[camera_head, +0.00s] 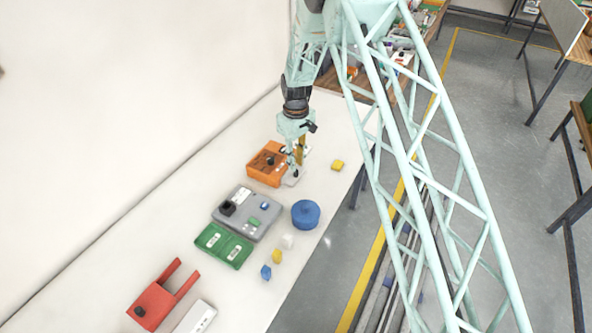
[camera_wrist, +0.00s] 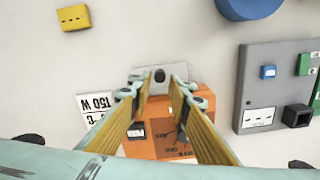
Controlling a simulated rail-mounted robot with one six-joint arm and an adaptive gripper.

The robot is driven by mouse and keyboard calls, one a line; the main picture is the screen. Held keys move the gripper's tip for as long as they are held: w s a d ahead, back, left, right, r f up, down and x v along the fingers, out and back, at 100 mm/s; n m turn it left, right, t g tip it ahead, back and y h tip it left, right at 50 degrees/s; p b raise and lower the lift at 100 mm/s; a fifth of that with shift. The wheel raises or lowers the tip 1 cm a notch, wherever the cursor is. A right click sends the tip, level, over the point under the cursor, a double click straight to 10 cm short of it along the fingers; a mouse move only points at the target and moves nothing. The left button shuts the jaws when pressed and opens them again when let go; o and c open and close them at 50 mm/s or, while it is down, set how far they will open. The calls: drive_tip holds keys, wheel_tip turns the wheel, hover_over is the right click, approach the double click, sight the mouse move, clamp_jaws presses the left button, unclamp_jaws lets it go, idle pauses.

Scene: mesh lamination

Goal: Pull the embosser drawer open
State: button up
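An orange box (camera_head: 267,164), seemingly the embosser, sits at the far end of the white table. A light grey drawer-like piece (camera_wrist: 174,73) with a dark round knob (camera_wrist: 160,76) is at its edge in the wrist view; in the head view that piece (camera_head: 291,180) shows beside the box, partly behind my fingers. My gripper (camera_head: 296,172) points down over this edge. In the wrist view my gripper (camera_wrist: 159,80) has its fingers apart, with the knob appearing between the tips. I cannot tell whether they touch it. The fingers hide part of the box.
A grey panel (camera_head: 239,222), a green tray (camera_head: 223,244), a red fork-shaped piece (camera_head: 150,304) and a blue round container (camera_head: 305,214) stand nearer on the table. A yellow block (camera_head: 338,165) lies right of my gripper. A white label (camera_wrist: 98,105) lies beside the box.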

sight(290, 178)
drive_tip(key=shift+f, duration=2.3)
clamp_jaws()
